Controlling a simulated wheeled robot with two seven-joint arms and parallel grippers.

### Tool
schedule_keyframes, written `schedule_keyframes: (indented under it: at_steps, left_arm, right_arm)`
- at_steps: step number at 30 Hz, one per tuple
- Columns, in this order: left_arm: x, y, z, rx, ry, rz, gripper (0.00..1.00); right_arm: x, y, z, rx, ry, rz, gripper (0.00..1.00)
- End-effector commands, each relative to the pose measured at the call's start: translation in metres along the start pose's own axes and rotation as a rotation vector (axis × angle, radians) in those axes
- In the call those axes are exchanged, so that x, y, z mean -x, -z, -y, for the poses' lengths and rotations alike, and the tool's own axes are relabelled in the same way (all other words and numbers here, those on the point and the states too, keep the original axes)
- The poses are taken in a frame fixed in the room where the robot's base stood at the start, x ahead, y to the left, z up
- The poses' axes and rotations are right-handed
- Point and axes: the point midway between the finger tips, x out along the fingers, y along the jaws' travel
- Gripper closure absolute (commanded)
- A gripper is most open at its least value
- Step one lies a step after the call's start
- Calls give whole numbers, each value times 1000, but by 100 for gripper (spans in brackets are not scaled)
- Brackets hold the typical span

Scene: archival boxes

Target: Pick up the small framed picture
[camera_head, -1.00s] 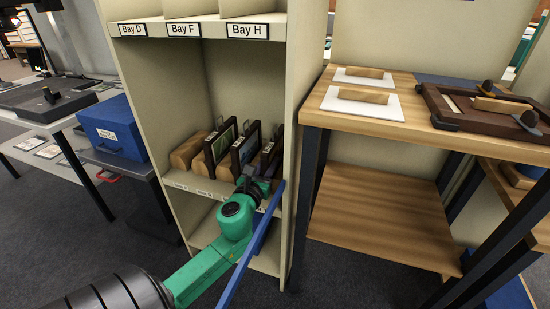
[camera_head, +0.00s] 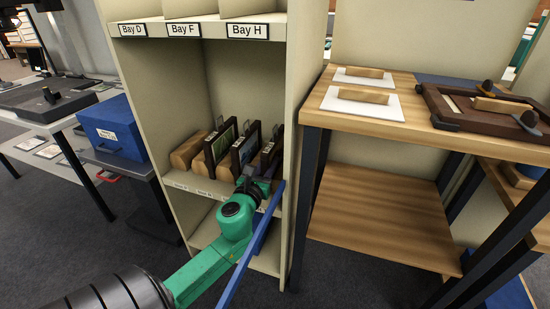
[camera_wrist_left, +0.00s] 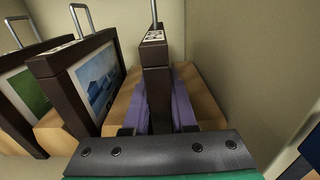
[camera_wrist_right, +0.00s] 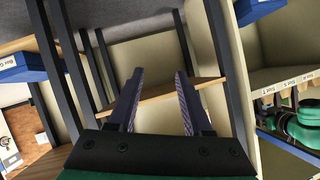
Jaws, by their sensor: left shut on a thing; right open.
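Small dark framed pictures stand upright in a row in a cubby of the cream shelf unit. The rightmost framed picture (camera_head: 268,154) is seen nearly edge-on in the left wrist view (camera_wrist_left: 155,62), with a metal loop on top. My left gripper (camera_head: 264,173) is shut on this frame, one purple finger on each side (camera_wrist_left: 160,108). To its left stand a frame with a blue landscape (camera_wrist_left: 97,80) and one with a green picture (camera_head: 222,142). My right gripper (camera_wrist_left: 160,108) does not show there; the right wrist view shows it open and empty (camera_wrist_right: 157,88).
Wooden blocks (camera_head: 187,152) stand between the frames. The shelf's right side wall (camera_head: 300,130) is close beside the held frame. A blue bar (camera_head: 250,245) crosses in front of the shelf. A wooden table (camera_head: 420,125) stands right, a blue box (camera_head: 110,128) left.

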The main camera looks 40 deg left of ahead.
Motion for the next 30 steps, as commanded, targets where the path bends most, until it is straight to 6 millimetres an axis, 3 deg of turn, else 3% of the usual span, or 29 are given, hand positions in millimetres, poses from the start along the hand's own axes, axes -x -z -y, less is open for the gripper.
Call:
schedule_keyframes:
  at_steps: [16,23,30]
  left_arm:
    - [0,-4,0,0,1,2,100]
    - [0,-41,1,-2,3,3,100]
    - [0,-63,1,-2,3,3,100]
  right_arm:
    - [2,2,1,-2,-1,8,50]
    - [15,28,6,19,-13,76,50]
    - [30,38,-17,65,-86,293,50]
